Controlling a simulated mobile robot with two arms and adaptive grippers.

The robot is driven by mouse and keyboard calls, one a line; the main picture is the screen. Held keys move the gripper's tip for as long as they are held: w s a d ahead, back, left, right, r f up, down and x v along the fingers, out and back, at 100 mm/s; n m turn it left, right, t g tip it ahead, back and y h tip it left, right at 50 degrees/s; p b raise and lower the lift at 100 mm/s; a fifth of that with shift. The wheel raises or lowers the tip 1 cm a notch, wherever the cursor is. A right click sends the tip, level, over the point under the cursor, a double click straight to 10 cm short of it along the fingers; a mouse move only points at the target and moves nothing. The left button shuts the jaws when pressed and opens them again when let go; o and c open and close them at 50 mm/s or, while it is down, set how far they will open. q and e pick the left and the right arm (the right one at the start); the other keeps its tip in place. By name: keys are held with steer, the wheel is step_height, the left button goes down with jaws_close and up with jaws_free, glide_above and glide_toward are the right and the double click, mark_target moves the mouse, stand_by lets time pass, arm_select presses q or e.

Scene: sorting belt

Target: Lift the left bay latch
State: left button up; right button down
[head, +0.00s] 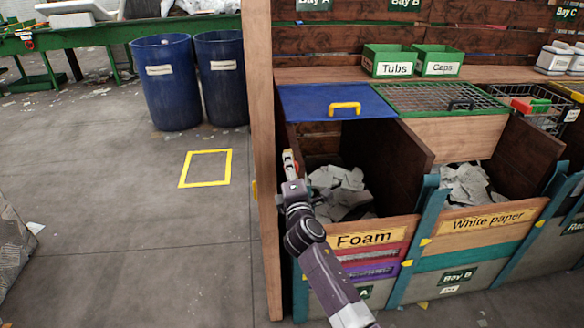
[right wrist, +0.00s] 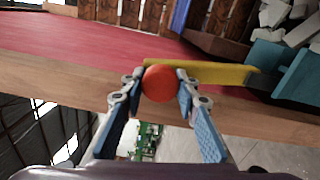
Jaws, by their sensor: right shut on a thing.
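The left bay, labelled Foam (head: 364,239), has a blue lid (head: 310,102) with a yellow handle (head: 344,107); the lid lies flat over the back of the bay. My right gripper (head: 289,163) is at the bay's left side, by the wooden post. In the right wrist view the latch is a yellow bar (right wrist: 215,73) with a round red knob (right wrist: 159,84) at one end. The right gripper's fingers (right wrist: 160,80) are shut on the knob, one on each side. My arm hides most of the latch in the head view. My left gripper is not in view.
The wooden post (head: 262,150) stands close to the left of my right gripper. White scraps (head: 342,187) lie in the Foam bay. Bay B (head: 485,218), with a mesh lid (head: 440,97), is to the right. Blue barrels (head: 165,85) stand back left; the floor between is open.

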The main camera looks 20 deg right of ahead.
steer(key=shift+a, duration=0.1)
steer(key=c, duration=1.5)
jaws_free()
steer(key=v, duration=1.2)
